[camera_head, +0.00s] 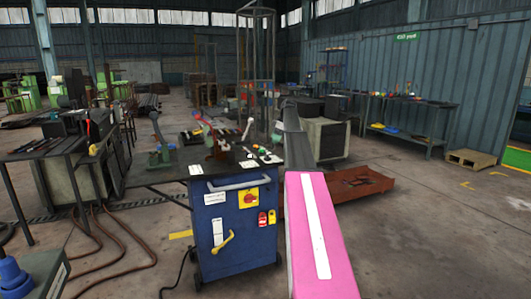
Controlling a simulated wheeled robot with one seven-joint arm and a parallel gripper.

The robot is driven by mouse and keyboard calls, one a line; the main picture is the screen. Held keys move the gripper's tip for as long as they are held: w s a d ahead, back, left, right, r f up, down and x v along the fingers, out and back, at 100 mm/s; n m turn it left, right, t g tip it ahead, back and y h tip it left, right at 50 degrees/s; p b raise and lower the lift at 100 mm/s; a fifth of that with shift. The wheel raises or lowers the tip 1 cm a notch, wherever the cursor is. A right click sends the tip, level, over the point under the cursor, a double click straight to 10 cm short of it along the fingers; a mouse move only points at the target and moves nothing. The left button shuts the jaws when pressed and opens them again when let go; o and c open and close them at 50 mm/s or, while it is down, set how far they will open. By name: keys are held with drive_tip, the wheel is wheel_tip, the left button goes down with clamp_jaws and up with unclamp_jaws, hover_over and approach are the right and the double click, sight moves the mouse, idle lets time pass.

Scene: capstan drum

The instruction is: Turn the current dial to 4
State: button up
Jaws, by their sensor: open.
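I cannot make out a dial marked with current numbers in this view. A red rotary knob on a yellow plate (249,198) is on the front of the blue cabinet (209,262); its markings are too small to read, and I cannot tell whether it is the current dial. My gripper is not visible in this view.
The cabinet front also carries a yellow crank handle (222,243), a grey bar handle and red-and-yellow switches (267,218). Its dark top holds levers and small coloured parts. A workbench (37,150) stands left, with brown cables on the floor. Floor at right is mostly open.

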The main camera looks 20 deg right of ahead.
sight(268, 157)
drive_tip(key=x, duration=0.6)
drive_tip(key=w+x, duration=0.1)
drive_tip(key=x, duration=0.3)
drive_tip(key=shift+d, duration=0.1)
drive_tip(key=c, duration=0.9)
